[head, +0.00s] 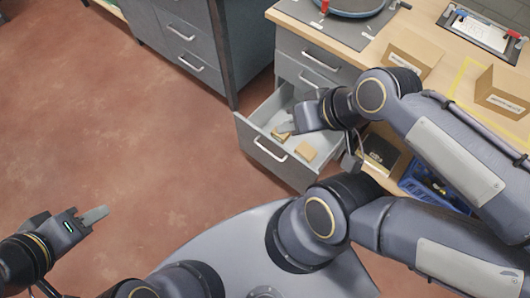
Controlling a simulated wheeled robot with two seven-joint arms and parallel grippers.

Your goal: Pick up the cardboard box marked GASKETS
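Two open-topped cardboard boxes stand on the wooden bench: one left of centre (412,48), partly behind my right arm, and one at the right edge (505,92). Each has a white label too small to read, so I cannot tell which is marked GASKETS. Small cardboard boxes (306,151) lie in the open grey drawer (246,135). My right gripper (284,129) is over this drawer, close to another small box (280,136); its fingers are partly hidden. My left gripper (98,214) is over bare floor, seen side-on, away from all boxes.
The bench (352,28) holds a round dark turntable (350,5) and a tray with a white sheet (480,32). A blue crate (428,187) and a dark box (381,150) sit beneath my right arm. Floor (110,110) at left is clear.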

